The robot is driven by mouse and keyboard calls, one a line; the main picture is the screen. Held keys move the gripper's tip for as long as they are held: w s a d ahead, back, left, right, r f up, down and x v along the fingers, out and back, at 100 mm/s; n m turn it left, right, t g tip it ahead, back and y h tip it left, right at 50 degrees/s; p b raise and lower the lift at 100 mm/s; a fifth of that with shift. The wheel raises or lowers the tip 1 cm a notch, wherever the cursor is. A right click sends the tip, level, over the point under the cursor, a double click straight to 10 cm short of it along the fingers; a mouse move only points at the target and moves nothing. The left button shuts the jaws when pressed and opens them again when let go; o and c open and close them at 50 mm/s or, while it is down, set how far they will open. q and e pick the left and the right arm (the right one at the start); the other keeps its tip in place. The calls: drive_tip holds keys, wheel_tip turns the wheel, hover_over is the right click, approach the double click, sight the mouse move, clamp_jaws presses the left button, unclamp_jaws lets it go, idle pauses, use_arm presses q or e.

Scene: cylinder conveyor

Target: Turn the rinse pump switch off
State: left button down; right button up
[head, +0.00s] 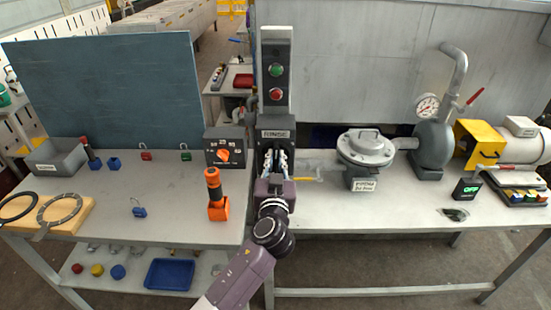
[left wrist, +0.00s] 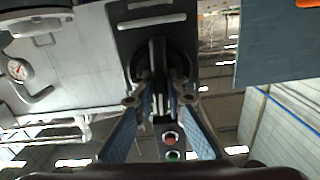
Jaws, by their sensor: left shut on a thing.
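The rinse switch box (head: 275,123), dark grey with a RINSE label, stands on a grey post at the middle. My left gripper (head: 274,162) is right in front of it, with its fingers pointing at the box under the label. In the left wrist view the fingers (left wrist: 160,100) are closed in on a dark upright lever (left wrist: 158,62) at the box's dark round mount. The gripper and wrist hide most of the lever in the head view, so its position is unclear. My right gripper is in neither view.
Green (head: 275,70) and red (head: 276,95) buttons sit on the post above. A pump (head: 366,148) and a small OFF display (head: 467,188) are at right.

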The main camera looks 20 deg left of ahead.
use_arm(q)
drive_tip(key=m, duration=0.4)
drive_tip(key=shift+d+f+b, duration=0.1)
drive_tip(key=shift+d+b, duration=0.05)
drive_tip(key=shift+b, duration=0.2)
drive_tip(key=m, duration=0.3)
drive_tip(key=shift+d+m, duration=0.1)
drive_tip(key=shift+m, duration=0.3)
drive_tip(key=m+p, duration=0.1)
drive_tip(key=m, duration=0.3)
drive_tip(key=shift+w+d+f, duration=0.1)
drive_tip(key=shift+f, duration=0.05)
drive_tip(key=m+p, duration=0.1)
drive_tip(key=m, duration=0.4)
drive_tip(key=shift+f, duration=0.2)
